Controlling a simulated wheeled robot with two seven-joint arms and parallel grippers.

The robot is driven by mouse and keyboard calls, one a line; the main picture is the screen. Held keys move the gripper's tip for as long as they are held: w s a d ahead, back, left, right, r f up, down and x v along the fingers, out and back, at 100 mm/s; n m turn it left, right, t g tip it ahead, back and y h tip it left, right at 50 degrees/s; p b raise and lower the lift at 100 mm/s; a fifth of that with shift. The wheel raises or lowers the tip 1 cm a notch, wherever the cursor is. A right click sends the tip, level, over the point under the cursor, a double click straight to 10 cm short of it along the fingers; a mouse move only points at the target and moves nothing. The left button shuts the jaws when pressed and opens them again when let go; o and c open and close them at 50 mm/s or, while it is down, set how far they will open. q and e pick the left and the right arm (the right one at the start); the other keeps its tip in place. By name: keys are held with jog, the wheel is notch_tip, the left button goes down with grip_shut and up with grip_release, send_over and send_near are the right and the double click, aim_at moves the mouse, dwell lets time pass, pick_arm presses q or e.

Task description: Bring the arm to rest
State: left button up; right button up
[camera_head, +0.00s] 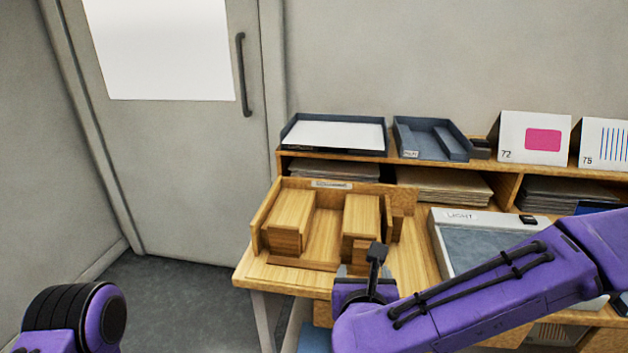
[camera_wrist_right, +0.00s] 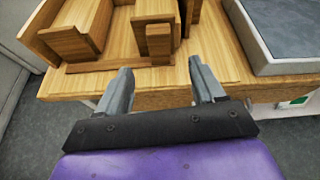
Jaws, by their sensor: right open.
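My right arm reaches in from the right in the head view, and its gripper (camera_head: 356,272) is at the front edge of the wooden table (camera_head: 252,277). In the right wrist view the gripper (camera_wrist_right: 161,80) has its two grey fingers apart with nothing between them. Beyond the fingertips is a wooden holder (camera_head: 322,233) with wooden blocks in it; it also shows in the right wrist view (camera_wrist_right: 120,62). Part of my left arm shows at the lower left of the head view, but its gripper is not in view.
A light box (camera_head: 447,217) labelled LIGHT lies right of the holder, partly behind my right arm. A shelf behind bears a dark tray with white paper (camera_head: 335,133), a slate tray (camera_head: 430,140) and cards (camera_head: 533,138). A door (camera_head: 190,170) and open floor are at left.

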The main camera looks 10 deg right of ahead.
jog(key=s+d+f+n+g+p, duration=0.2)
jog(key=s+f+n, duration=0.1)
jog(key=f+n, duration=0.55)
jog(key=s+d+f+n+g+p, duration=0.1)
jog(key=s+d+f+n+g, duration=0.15)
jog(key=f+n, duration=0.6)
jog(key=s+d+f+n+g+p, duration=0.1)
jog(key=s+d+f+n+g, duration=0.1)
jog(key=s+d+f+n, duration=0.4)
jog(key=s+d+f+n+g+p, duration=0.1)
jog(key=s+d+f+n+g, duration=0.2)
jog(key=s, duration=1)
jog(key=d+f+n, duration=0.3)
jog(key=f+n, duration=0.2)
jog(key=shift+s+p, duration=0.2)
jog(key=shift+p, duration=0.2)
